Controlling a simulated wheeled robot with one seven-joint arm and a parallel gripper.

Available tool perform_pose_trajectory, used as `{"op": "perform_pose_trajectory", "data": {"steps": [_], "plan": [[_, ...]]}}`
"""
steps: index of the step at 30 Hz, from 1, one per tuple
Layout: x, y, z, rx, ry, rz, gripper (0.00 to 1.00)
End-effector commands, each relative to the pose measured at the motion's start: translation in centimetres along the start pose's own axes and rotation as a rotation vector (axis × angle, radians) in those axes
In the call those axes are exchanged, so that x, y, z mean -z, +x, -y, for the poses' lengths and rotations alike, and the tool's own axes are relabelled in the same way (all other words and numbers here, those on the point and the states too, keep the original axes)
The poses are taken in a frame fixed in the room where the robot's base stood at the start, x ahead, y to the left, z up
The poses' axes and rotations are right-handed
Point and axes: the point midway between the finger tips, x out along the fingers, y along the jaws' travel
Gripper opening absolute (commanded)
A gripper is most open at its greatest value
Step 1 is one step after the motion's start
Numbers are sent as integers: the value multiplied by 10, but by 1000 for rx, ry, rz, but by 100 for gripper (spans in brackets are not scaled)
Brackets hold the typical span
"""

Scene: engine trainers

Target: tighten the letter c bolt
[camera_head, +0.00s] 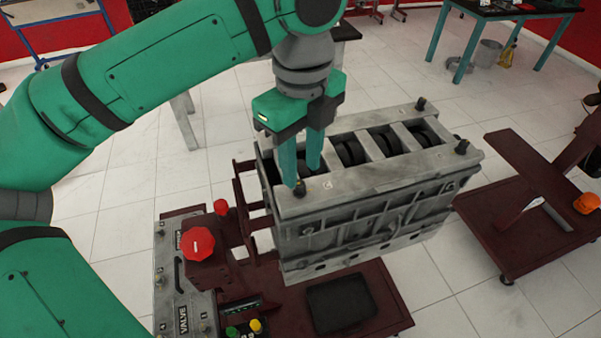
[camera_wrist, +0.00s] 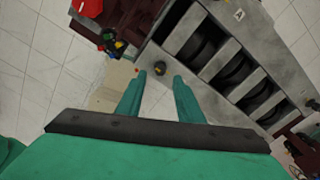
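The engine block (camera_head: 370,205) stands on a dark red stand, with dark bolts at corners of its top. One bolt (camera_head: 300,187) is at the front left corner, with a small pale letter mark (camera_head: 327,184) beside it, too small to read surely. My gripper (camera_head: 302,177) points down at this corner. Its green fingers are apart and empty. In the wrist view the bolt (camera_wrist: 159,68) lies between and just beyond the fingertips (camera_wrist: 159,74). I cannot tell whether either finger touches it. A letter A (camera_wrist: 239,15) shows on the other long rail.
Other bolts stand at the back right (camera_head: 421,104) and front right (camera_head: 462,147). A black tray (camera_head: 341,303) lies below the block. A dark red stand (camera_head: 530,215) is at right.

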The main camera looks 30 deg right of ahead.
Motion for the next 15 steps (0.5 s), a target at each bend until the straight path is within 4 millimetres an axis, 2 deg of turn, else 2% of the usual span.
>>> {"op": "perform_pose_trajectory", "data": {"steps": [1, 6, 15], "plan": [[0, 9, -1, 0, 0, -4, 34], [-1, 27, -1, 1, -3, -2, 34], [-1, 36, -1, 0, -4, 0, 34]]}}
